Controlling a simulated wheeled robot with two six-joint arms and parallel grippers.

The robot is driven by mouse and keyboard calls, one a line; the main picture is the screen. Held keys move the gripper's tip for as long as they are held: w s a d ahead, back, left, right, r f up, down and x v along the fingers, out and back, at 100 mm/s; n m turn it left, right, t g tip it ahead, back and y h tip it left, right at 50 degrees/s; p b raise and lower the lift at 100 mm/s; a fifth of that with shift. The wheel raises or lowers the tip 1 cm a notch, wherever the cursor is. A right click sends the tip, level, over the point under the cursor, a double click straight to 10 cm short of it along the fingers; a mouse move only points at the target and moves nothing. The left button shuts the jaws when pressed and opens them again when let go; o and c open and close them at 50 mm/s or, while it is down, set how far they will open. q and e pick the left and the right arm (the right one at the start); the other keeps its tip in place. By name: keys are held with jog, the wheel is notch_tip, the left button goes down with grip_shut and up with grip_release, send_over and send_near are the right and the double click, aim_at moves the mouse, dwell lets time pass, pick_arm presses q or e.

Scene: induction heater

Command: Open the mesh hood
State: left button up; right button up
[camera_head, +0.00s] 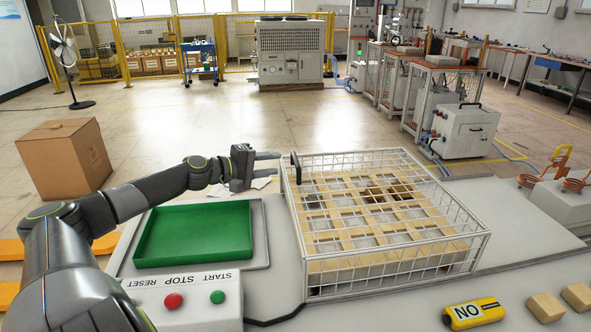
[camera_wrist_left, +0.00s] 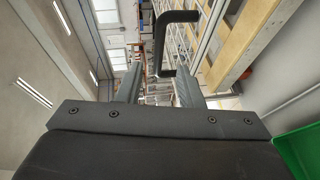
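The mesh hood (camera_head: 390,246) is a white wire cage, lying closed over a wooden slatted grid. Its black handle (camera_head: 296,168) is at the hood's left rear corner, and shows at the top of the left wrist view (camera_wrist_left: 160,42). My left gripper (camera_head: 277,163) is open, its two fingers pointing right at the handle from just left of it. In the left wrist view the fingers (camera_wrist_left: 158,82) are apart with nothing between them; the handle is ahead, toward the right finger. Whether they touch it I cannot tell. My right gripper is not in view.
A green tray (camera_head: 196,232) sits left of the hood, below my left arm. A control box with red and green buttons (camera_head: 187,298) is in front of it. A yellow pendant (camera_head: 472,312) and wooden blocks (camera_head: 546,307) lie at front right. A cardboard box (camera_head: 64,158) stands on the floor.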

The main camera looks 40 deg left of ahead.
aim_at(295, 159)
pick_arm(q)
jog(key=shift+p+x, duration=0.65)
jog(key=shift+x, duration=3.5)
jog(key=shift+c, duration=0.4)
grip_shut()
